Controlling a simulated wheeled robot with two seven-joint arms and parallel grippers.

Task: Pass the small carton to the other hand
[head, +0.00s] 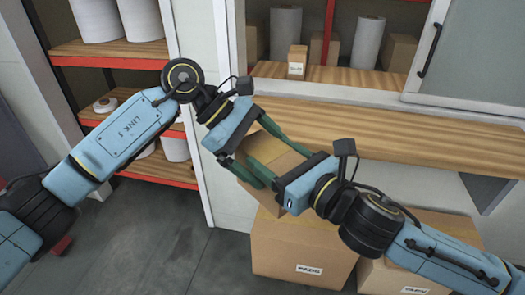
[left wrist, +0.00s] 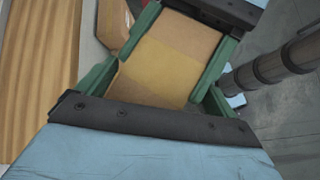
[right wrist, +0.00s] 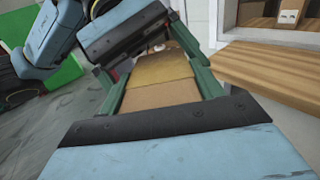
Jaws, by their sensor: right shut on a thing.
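The small carton (head: 270,157), plain brown cardboard with a paler tape band, is held in the air between my two grippers, in front of the wooden counter. My right gripper (head: 272,165) is shut on it, with green fingers along two opposite sides; the carton also shows between them in the right wrist view (right wrist: 160,85). My left gripper (head: 252,148) faces it from the opposite end, its fingers apart on either side of the carton (left wrist: 165,60). In the left wrist view these fingers look spread a little wider than the carton, so it looks open. Inner contact faces are partly hidden.
The wooden counter (head: 400,135) runs behind the grippers. A smaller box (head: 297,62) and white rolls (head: 285,35) stand in the cabinet behind. Large labelled boxes (head: 300,250) stand on the floor below. An orange-edged shelf (head: 110,50) is at left.

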